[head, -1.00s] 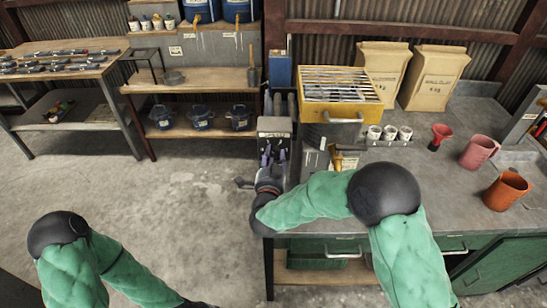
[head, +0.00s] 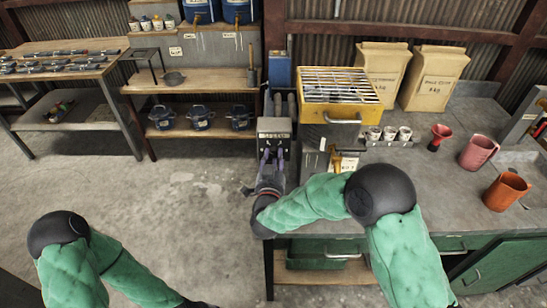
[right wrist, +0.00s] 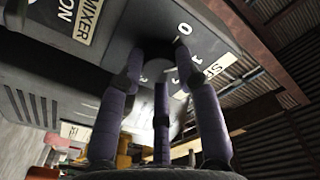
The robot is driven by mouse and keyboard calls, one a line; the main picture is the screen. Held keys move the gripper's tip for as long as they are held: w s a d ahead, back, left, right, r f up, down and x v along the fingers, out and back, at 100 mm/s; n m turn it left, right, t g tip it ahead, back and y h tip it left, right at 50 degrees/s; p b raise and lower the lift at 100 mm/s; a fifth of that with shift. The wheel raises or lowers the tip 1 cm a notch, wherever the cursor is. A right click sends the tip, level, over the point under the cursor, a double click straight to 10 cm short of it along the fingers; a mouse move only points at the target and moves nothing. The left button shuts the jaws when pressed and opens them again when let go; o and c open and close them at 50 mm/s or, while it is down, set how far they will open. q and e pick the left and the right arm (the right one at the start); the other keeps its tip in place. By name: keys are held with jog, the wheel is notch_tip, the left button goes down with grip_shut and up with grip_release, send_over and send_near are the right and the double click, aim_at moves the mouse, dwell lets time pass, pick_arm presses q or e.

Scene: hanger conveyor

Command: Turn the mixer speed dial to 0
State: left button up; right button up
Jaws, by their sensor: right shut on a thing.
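The mixer control box (head: 274,126) is a grey box at the left end of the workbench in the head view. In the right wrist view its face carries a MIXER label (right wrist: 84,20), a white 0 and further numbers. The speed dial (right wrist: 157,68) is a dark round knob, partly hidden by my fingers. A small pale mark shows close to the 0; I cannot tell for sure that it is the dial's pointer. My right gripper (head: 272,157) is at the box's front, its purple fingers (right wrist: 158,72) shut around the dial. My left gripper is out of view.
Right of the box stand a yellow grated hopper (head: 342,92), small white cups, a red funnel (head: 439,137), a pink jug (head: 478,152) and an orange jug (head: 506,190) on the grey workbench (head: 420,205). Open concrete floor (head: 165,215) lies to the left.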

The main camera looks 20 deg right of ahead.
jog(key=n+p, duration=0.1)
jog(key=n, duration=0.6)
jog(key=shift+f+t, duration=0.15)
jog(key=shift+t, duration=0.15)
jog(key=shift+n, duration=0.3)
jog(key=o, duration=1.1)
jog(key=shift+o, duration=0.2)
jog(key=shift+s, duration=0.15)
jog(key=r+v, duration=0.1)
jog(key=v, duration=1)
jog(key=shift+s+f, duration=0.4)
jog(key=shift+f, duration=0.1)
